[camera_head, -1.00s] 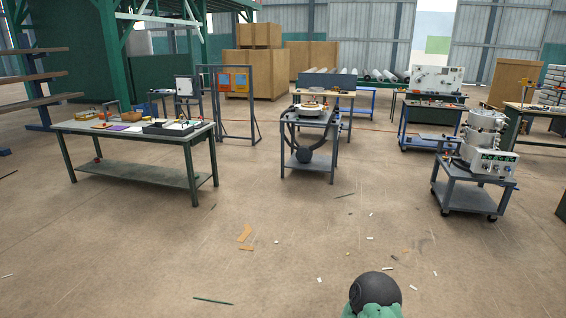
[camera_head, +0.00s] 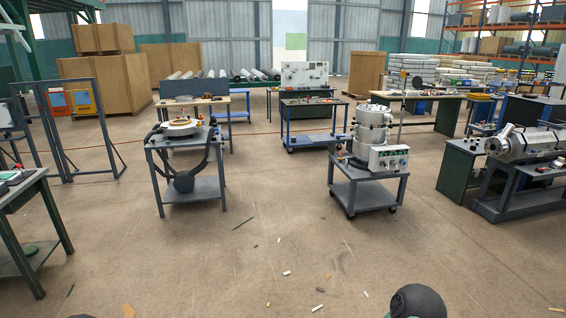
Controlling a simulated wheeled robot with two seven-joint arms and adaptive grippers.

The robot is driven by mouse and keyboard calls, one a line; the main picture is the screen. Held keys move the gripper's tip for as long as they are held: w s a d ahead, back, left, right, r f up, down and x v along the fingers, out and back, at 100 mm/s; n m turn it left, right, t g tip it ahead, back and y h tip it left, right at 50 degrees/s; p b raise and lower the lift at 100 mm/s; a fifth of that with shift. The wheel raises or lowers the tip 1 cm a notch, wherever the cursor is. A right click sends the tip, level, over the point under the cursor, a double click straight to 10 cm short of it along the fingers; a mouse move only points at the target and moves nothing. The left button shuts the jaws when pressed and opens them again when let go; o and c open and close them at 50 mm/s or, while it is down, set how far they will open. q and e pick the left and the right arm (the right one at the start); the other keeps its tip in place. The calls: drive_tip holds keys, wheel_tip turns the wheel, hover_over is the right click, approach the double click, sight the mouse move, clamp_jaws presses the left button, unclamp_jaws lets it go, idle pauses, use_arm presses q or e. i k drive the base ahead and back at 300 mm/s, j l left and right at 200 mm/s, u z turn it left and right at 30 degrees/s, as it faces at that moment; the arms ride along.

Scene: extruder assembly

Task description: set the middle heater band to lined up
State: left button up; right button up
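A silver horizontal barrel (camera_head: 526,143) with ring-like bands along it lies on a dark stand at the right edge. Its far end is cut off by the frame. It looks like the extruder barrel, but I cannot tell which ring is the middle heater band or how it is turned. Neither of my grippers is in view. A dark round part of my own arm shows at the bottom right.
A wheeled cart (camera_head: 368,192) carries a stack of silver cylinders (camera_head: 372,128) and a control box (camera_head: 388,158). Another cart (camera_head: 187,190) with a round device stands left of it. A green-legged table (camera_head: 22,200) is at the left edge. The middle floor is mostly clear, with small scraps.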

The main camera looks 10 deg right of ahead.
sight(371, 132)
drive_tip(key=i+l+z, duration=0.25)
drive_tip(key=i+z, duration=0.15)
drive_tip(key=i, duration=0.3)
drive_tip(key=i+z, duration=0.4)
drive_tip(key=i, duration=0.3)
drive_tip(key=i+j+z, duration=0.2)
drive_tip(key=i+z, duration=0.25)
drive_tip(key=i, duration=0.25)
drive_tip(key=i+j+z, duration=0.2)
drive_tip(key=i, duration=2.4)
drive_tip(key=i+u, duration=0.1)
drive_tip(key=u, duration=0.25)
drive_tip(key=i+l+u, duration=0.1)
drive_tip(key=u, duration=0.3)
drive_tip(key=i+l+u, duration=0.1)
drive_tip(key=u, duration=0.25)
drive_tip(key=i+j+z, duration=0.1)
drive_tip(key=z, duration=0.6)
drive_tip(key=i+j+z, duration=0.2)
drive_tip(key=j, duration=0.15)
drive_tip(key=i+j+z, duration=0.15)
drive_tip(key=j, duration=0.2)
drive_tip(key=i+j+z, duration=0.2)
drive_tip(key=j, duration=0.15)
drive_tip(key=i+j+z, duration=0.2)
drive_tip(key=j, duration=0.2)
drive_tip(key=j+z, duration=0.15)
drive_tip(key=j, duration=0.25)
